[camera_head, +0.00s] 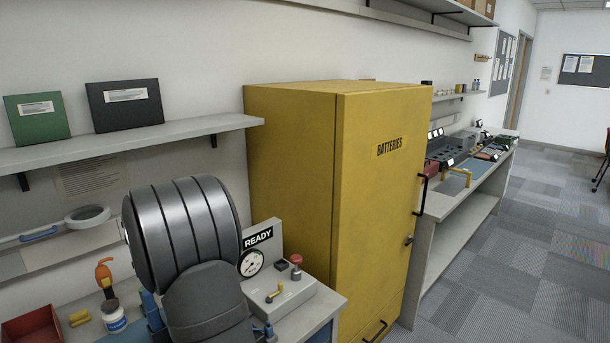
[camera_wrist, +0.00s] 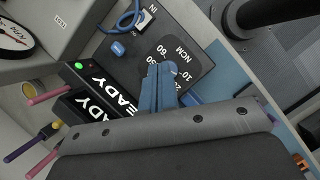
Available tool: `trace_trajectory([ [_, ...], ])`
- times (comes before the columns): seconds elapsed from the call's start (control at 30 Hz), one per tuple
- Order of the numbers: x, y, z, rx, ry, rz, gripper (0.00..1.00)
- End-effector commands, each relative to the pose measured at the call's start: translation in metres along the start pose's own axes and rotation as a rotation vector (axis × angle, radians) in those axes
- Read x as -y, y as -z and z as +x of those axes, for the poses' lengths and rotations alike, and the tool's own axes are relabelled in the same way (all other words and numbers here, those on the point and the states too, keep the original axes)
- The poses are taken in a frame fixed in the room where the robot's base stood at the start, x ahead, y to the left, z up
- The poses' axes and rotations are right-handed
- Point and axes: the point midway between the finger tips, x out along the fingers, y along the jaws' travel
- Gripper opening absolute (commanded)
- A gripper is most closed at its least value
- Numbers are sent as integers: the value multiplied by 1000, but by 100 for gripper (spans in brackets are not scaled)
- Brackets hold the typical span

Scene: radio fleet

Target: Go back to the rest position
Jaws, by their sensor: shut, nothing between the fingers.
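My gripper (camera_wrist: 161,68) shows in the wrist view with its two blue fingers together and nothing between them. The fingertips lie over a dark dial panel marked NCM (camera_wrist: 185,62); I cannot tell whether they touch it. Two black units lettered READY (camera_wrist: 100,100) lie to the left of the fingers, one with a green light. In the head view my grey arm stands in front of the bench, and the gripper cannot be made out there.
A tester with a gauge and READY sign (camera_head: 258,255) stands right of my arm. A tall yellow BATTERIES cabinet (camera_head: 290,170) rises behind it. A wall shelf (camera_head: 130,140) holds two binders. A red bin (camera_head: 32,328) sits at lower left. Carpeted floor (camera_head: 530,230) is open at right.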

Motion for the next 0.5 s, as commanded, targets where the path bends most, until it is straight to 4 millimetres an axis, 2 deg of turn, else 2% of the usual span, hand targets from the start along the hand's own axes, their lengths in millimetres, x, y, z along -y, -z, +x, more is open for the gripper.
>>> trace_trajectory([
  [0.2, 3, 20, -11, 91, -48, -100, 0],
  [0.5, 4, 30, -18, 146, -78, -151, 0],
])
